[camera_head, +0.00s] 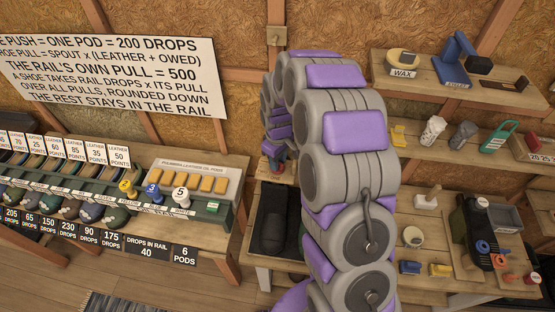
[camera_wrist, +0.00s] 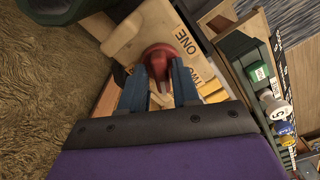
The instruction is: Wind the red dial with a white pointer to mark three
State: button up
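The red dial (camera_wrist: 160,56) sits on a pale wooden board (camera_wrist: 126,40) in the wrist view. The board bears the words ONE and TWO to the right of the dial. The mark three and the white pointer cannot be made out. My gripper (camera_wrist: 160,72) is at the dial, with one blue finger on each side of its red body. The fingers stand apart with the dial between them; whether both press on it is unclear. In the head view my purple and grey arm hides most of the dial area.
A bench at left holds pull handles, labelled shoes and a tray of oil pods (camera_head: 190,180). A dark open case (camera_head: 272,225) lies beside my arm. Shelves at right hold wax (camera_head: 402,62), brushes and small tools. A written sign (camera_head: 110,65) hangs on the wall.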

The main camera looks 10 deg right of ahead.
jog(key=shift+o, duration=0.9)
notch_tip(320, 180, up, 17)
jog(key=shift+r, duration=0.15)
jog(key=s+f+m+g+b, duration=0.1)
jog(key=s+f+m+b, duration=0.1)
jog(key=s, duration=1.6)
jog(key=s+f+m+b, duration=0.3)
jog(key=s+m+b, duration=0.2)
jog(key=s, duration=1.4)
jog(key=shift+f+g, duration=0.15)
jog(key=shift+g, duration=0.25)
jog(key=shift+s, duration=0.1)
